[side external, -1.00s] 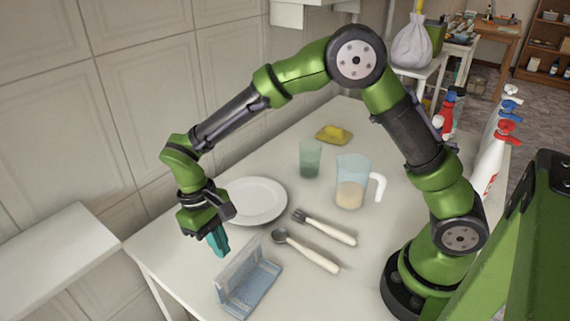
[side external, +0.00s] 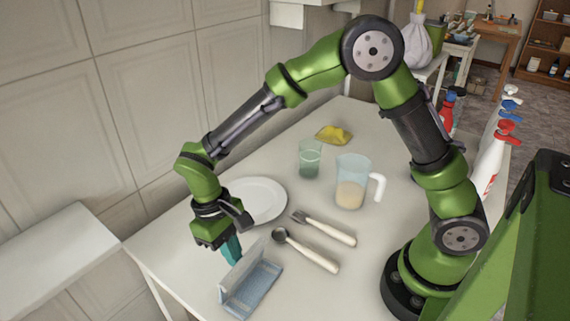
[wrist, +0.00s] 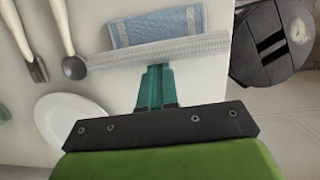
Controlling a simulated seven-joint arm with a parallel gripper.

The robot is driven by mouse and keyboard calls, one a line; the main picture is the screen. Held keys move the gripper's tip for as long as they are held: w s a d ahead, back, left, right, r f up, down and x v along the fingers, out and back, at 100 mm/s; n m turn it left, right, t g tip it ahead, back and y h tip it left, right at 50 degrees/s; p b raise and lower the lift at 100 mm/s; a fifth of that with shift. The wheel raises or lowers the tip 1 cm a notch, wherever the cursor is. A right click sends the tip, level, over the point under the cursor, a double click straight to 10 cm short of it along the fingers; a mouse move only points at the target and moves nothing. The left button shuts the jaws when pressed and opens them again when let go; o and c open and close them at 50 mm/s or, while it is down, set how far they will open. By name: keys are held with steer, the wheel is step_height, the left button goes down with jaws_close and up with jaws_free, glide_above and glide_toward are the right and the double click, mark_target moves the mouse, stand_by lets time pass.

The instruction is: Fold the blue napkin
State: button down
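The blue napkin (side external: 262,285) lies on the white table near its front edge. One part lies flat, and a pale flap along its left side stands up at a steep angle. The wrist view shows the flat blue part (wrist: 155,27) and the pale flap (wrist: 180,47) seen nearly edge-on. My gripper (side external: 236,258) is at the left, outer side of the flap, with its teal fingers pointing down. In the wrist view the fingertips (wrist: 157,70) are together at the flap's edge, with no cloth visible between them. I cannot tell whether they touch the flap.
A white plate (side external: 262,196) sits behind my gripper. A fork (side external: 325,229) and a spoon (side external: 308,252) lie right of the napkin. A glass (side external: 310,160), a measuring jug (side external: 350,185) and a yellow cloth (side external: 334,135) stand farther back.

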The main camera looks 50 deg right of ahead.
mark_target(246, 260)
steer(key=shift+s, duration=0.4)
steer(key=shift+s+d+f, duration=0.1)
steer(key=shift+s+f, duration=0.05)
steer(key=shift+s, duration=0.45)
steer(key=shift+s+d+f, duration=0.1)
steer(key=shift+s, duration=0.6)
steer(key=shift+s+f, duration=0.6)
steer(key=shift+s, duration=0.15)
steer(key=shift+f, duration=0.1)
